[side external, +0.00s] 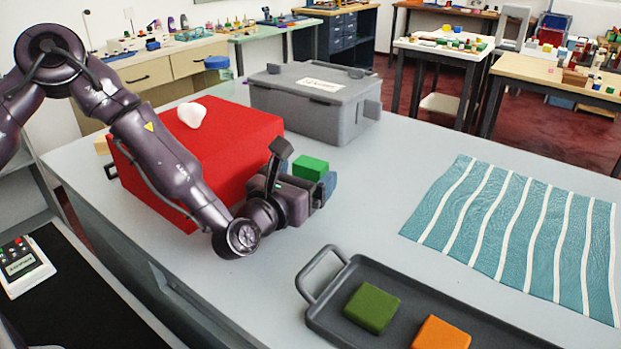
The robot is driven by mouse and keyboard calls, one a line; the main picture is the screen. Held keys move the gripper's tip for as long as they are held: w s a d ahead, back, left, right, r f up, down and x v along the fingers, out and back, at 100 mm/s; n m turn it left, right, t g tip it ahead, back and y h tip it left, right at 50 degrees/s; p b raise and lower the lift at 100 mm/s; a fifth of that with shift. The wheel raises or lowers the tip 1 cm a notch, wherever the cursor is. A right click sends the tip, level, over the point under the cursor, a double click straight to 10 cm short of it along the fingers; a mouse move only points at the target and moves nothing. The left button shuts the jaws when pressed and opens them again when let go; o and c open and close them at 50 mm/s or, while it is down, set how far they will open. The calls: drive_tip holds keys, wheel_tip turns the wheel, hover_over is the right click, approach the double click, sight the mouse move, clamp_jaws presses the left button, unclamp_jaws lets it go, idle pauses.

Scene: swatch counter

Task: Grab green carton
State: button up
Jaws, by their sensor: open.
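A bright green block-like carton (310,167) shows just behind my gripper (322,190), near the grey bin. Its lower part is hidden by the gripper. My gripper is open, low over the counter, pointing right. Whether the carton is between the fingers or only beyond them I cannot tell. A second, darker olive-green block (372,307) lies flat on the dark tray (408,279) at the front, apart from the gripper.
An orange block (441,333) is also on the tray. A large red box (235,140) with a white lump (191,115) on top stands left of the gripper. A lidded grey bin (312,105) is behind. A teal striped cloth (520,235) lies right; the counter between is clear.

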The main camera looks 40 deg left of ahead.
sight(315, 160)
drive_tip(key=w, duration=0.4)
drive_tip(key=shift+w+a+r, duration=0.15)
drive_tip(key=shift+w+a, duration=0.1)
drive_tip(key=shift+a, duration=0.1)
drive_tip(key=c, duration=1)
drive_tip(key=shift+c, duration=0.2)
drive_tip(key=shift+r, duration=0.15)
